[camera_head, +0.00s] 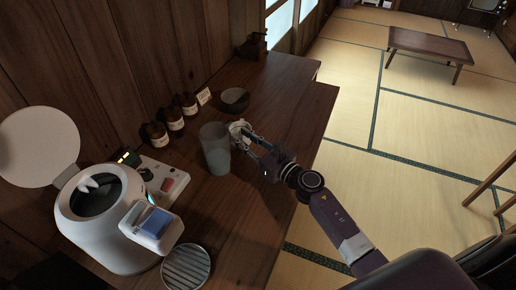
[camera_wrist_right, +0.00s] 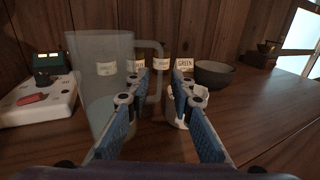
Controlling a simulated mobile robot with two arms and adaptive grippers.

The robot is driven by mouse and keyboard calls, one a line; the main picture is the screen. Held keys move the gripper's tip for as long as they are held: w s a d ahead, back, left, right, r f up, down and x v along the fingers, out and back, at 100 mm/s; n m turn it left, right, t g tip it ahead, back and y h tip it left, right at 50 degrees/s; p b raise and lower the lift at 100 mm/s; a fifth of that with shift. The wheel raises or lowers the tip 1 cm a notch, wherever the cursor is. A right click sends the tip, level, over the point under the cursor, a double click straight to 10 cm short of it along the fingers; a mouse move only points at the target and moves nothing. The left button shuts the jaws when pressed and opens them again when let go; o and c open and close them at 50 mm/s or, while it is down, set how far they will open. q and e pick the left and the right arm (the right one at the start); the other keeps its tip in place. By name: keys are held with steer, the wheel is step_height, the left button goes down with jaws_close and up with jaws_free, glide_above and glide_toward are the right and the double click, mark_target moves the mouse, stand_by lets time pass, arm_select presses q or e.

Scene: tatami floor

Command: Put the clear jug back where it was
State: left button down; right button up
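The clear jug (camera_head: 215,150) stands upright on the wooden counter, in front of the bottles. In the right wrist view the jug (camera_wrist_right: 88,75) fills the left part, and its handle (camera_wrist_right: 158,65) points right. My right gripper (camera_head: 250,139) is at the handle side of the jug, low over the counter. In the wrist view its fingers (camera_wrist_right: 158,88) are apart, with the handle showing between them. I cannot tell whether they touch it. My left gripper is not in view.
A small white object (camera_head: 238,129) is close by the right fingers. Labelled brown bottles (camera_head: 174,118) and a dark bowl (camera_head: 234,99) stand behind. A white round machine (camera_head: 105,225), a control box (camera_head: 163,180) and a round grate (camera_head: 186,268) are at left. The counter's right part is clear.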

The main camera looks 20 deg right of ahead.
steer(key=b+v, duration=0.1)
steer(key=v, duration=0.7)
steer(key=shift+s, duration=0.2)
